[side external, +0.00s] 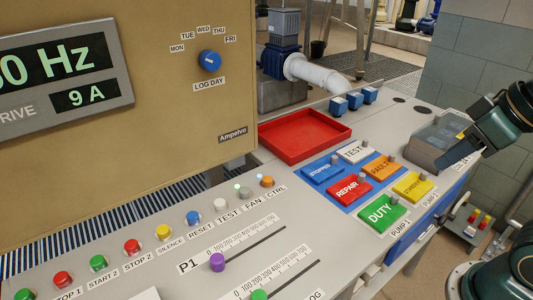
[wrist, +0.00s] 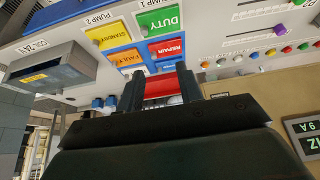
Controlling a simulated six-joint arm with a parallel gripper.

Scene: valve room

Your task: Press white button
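The white button (side external: 220,204) is a small round cap above the TEST label on the sloped grey console. It stands between a blue button (side external: 193,217) and the small FAN switch (side external: 245,192). In the wrist view, which looks upside down, the white button (wrist: 236,57) shows small at the upper right, and nothing covers it. My gripper (side external: 462,150) is at the right of the side view, far from the white button. In the wrist view my gripper (wrist: 159,78) has its two dark fingers apart with nothing held between them.
A red tray (side external: 303,136) and coloured tiles, including the green DUTY tile (side external: 382,214), lie between my gripper and the button row. A grey box (side external: 440,140) is near my gripper. A tan cabinet (side external: 190,120) rises behind the buttons. Sliders, including a purple knob (side external: 217,262), are in front.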

